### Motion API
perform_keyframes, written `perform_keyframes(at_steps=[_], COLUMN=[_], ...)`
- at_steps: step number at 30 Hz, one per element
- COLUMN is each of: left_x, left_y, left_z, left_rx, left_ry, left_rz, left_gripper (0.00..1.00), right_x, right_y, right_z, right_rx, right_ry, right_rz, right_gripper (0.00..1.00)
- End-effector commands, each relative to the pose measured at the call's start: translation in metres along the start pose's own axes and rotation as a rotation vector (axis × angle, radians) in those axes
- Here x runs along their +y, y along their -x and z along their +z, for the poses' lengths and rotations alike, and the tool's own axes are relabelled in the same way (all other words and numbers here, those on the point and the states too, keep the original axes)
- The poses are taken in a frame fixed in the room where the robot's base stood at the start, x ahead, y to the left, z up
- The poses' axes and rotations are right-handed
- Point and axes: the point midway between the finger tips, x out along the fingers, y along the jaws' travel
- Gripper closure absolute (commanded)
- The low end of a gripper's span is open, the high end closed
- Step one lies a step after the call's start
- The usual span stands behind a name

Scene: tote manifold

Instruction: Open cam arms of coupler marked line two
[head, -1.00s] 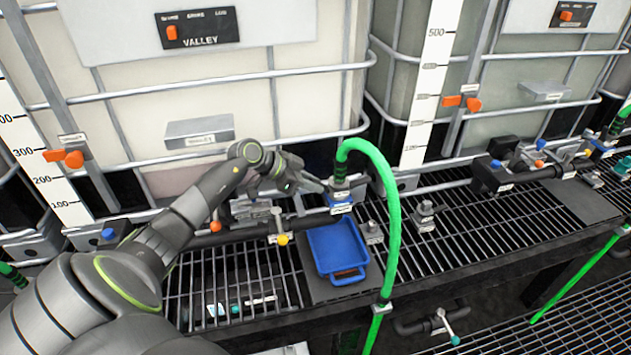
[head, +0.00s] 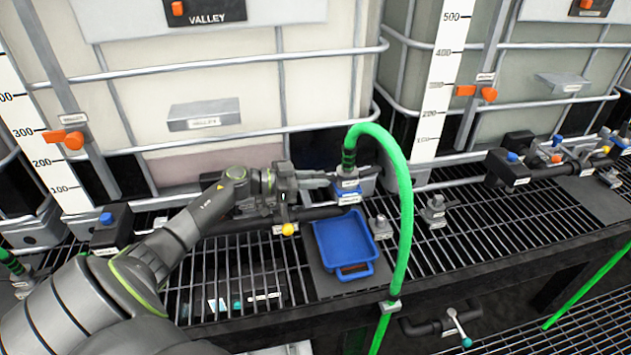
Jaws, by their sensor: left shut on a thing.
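The coupler (head: 347,189) has a grey and blue body with small white labels too small to read. It sits at the end of the green hose (head: 398,190), above the back edge of the blue tray. A grey cam arm (head: 368,172) sticks out on its right side. My left gripper (head: 328,181) reaches in from the left, level with the coupler's upper part. Its fingers are shut on the coupler's left cam arm, which they mostly hide. My right gripper is not in view.
A blue tray (head: 343,243) stands on a dark plate below the coupler. Grey fittings (head: 380,227) stand to its right on the grating (head: 470,226). A yellow-knobbed valve (head: 287,229) is just below my left gripper. Caged tanks (head: 230,80) close off the back.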

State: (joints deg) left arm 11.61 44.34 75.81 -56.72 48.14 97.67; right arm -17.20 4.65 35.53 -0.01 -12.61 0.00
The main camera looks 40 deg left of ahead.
Motion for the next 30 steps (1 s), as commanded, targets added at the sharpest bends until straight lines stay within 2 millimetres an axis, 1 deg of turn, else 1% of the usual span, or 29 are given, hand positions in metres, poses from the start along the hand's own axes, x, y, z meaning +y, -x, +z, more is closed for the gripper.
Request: perform_keyframes(at_steps=[11, 12, 16, 17, 25, 28, 30], left_x=[0.0, 0.0, 0.0, 0.0, 0.0, -0.001, 0.0], left_y=[0.0, 0.0, 0.0, 0.0, 0.001, 0.008, 0.017], left_z=[-0.001, -0.001, -0.001, -0.001, 0.0, 0.001, 0.002], left_rx=[0.006, 0.006, 0.005, 0.005, 0.003, 0.0, -0.001], left_ry=[0.0, -0.001, 0.0, 0.0, -0.001, -0.003, -0.003], left_rz=[0.001, 0.001, 0.001, 0.001, 0.001, 0.0, 0.0], left_gripper=[1.0, 0.78, 0.61, 0.6, 0.6, 0.6, 0.6], right_x=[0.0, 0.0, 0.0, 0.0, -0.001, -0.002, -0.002], right_y=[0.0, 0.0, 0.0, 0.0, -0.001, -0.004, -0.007], right_z=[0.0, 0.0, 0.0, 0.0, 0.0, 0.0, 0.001], right_rx=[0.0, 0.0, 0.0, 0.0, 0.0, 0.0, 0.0], right_ry=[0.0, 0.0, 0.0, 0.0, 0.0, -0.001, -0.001], right_rz=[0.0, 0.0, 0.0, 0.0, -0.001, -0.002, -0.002], right_gripper=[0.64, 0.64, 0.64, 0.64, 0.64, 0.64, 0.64])
